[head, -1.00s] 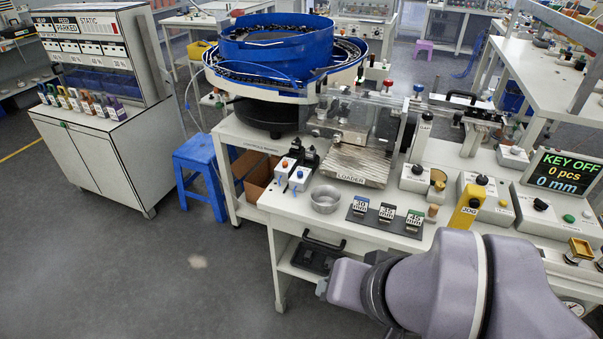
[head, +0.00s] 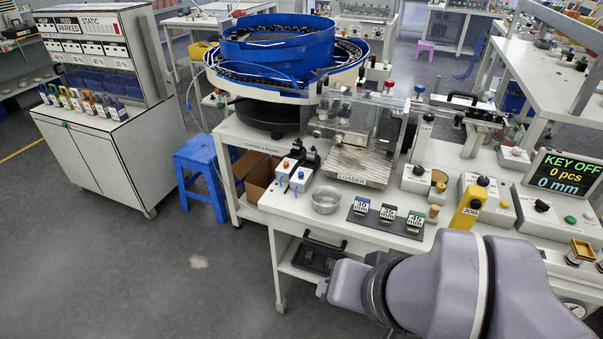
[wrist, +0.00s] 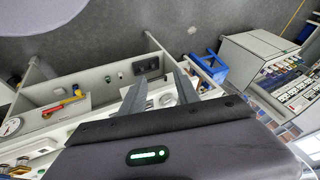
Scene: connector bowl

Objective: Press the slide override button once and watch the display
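The display (head: 565,172) stands at the right of the bench in the head view. A yellow JOG control (head: 468,208) stands to the left. No label that I can read says slide override, so I cannot tell which button it is. My gripper (wrist: 160,88) shows in the wrist view, its two fingers apart and empty. My arm hides the bench's front right in the head view.
A blue bowl feeder (head: 275,45) sits at the back left of the bench, with the loader (head: 352,165) before it. A metal bowl (head: 326,199) and labelled blocks (head: 388,213) stand near the front edge. A blue stool (head: 200,172) is on the floor, with open floor in front.

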